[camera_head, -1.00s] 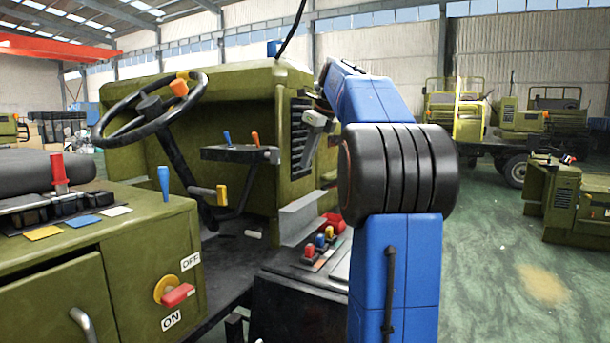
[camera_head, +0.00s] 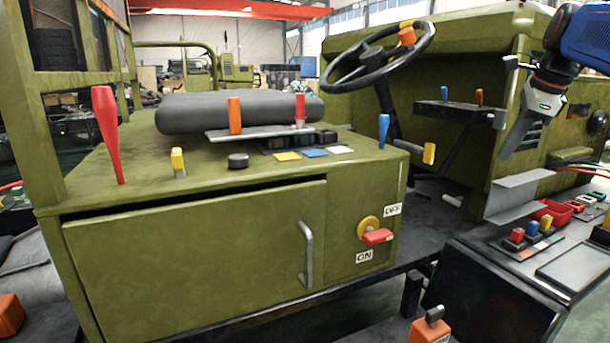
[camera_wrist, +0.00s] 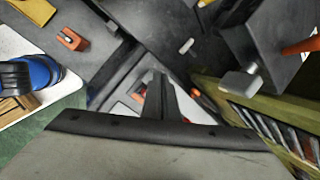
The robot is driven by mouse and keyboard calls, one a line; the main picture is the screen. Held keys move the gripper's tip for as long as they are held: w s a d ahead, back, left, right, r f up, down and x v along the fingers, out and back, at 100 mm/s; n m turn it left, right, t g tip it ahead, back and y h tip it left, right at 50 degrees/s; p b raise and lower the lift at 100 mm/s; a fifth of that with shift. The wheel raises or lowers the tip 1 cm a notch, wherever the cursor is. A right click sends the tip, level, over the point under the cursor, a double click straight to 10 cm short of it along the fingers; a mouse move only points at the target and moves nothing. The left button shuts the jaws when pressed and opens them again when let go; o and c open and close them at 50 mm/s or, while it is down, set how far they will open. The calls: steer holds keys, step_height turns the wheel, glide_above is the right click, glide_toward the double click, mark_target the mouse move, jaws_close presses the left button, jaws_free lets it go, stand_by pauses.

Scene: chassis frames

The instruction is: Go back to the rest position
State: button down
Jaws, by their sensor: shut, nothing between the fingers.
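My gripper (camera_head: 512,140) hangs at the upper right of the head view, in front of the dark-vented side of the green chassis cab. Its fingers point down and to the left, are shut together and hold nothing. In the wrist view the closed dark fingers (camera_wrist: 157,88) show at the middle, over the dark cab floor. Part of my blue arm is cut off by the right edge of the head view.
A green cabinet (camera_head: 190,260) with levers and a red ON/OFF switch (camera_head: 376,236) fills the left. A steering wheel (camera_head: 378,56) stands behind. A lever shelf (camera_head: 455,112) is left of my gripper. A black console (camera_head: 500,280) with colored knobs lies below.

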steer(key=s+a+f+n, duration=0.6)
steer(key=s+f+n, duration=0.2)
steer(key=f, duration=0.2)
steer(key=s+a+f+n, duration=0.6)
steer(key=s+f+n, duration=0.2)
steer(key=f, duration=0.2)
steer(key=s+a+f+n, duration=0.6)
steer(key=s+f+n, duration=0.2)
steer(key=f, duration=0.3)
steer(key=shift+s+h, duration=0.4)
steer(key=shift+s, duration=0.2)
